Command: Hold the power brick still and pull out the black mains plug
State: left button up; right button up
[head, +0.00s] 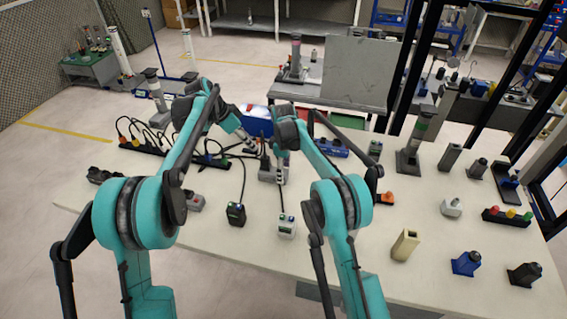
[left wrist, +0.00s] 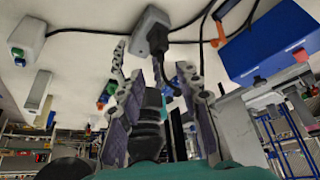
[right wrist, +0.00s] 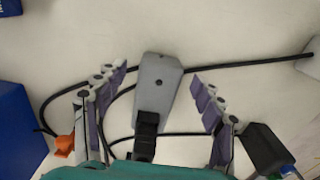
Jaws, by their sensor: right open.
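The grey power brick (head: 273,174) lies on the pale table, below both grippers in the head view. In the right wrist view the brick (right wrist: 160,78) lies between the open fingers of my right gripper (right wrist: 160,82), with gaps on both sides. The black mains plug (right wrist: 147,124) is in its near end. In the left wrist view the plug (left wrist: 158,40) joins the brick (left wrist: 150,21), and its cable curls toward the palm. My left gripper (left wrist: 152,64) is open with the plug just beyond its fingertips. The head view shows the left gripper (head: 252,150) beside the right one (head: 279,160), partly overlapping the brick.
A blue box (head: 257,119) stands behind the grippers. Power strips (head: 140,146) with cables lie at left. Black (head: 236,213) and white (head: 286,226) adapters lie in front. Cables run around the brick. The table's front middle is mostly clear.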

jog(key=shift+f, duration=1.2)
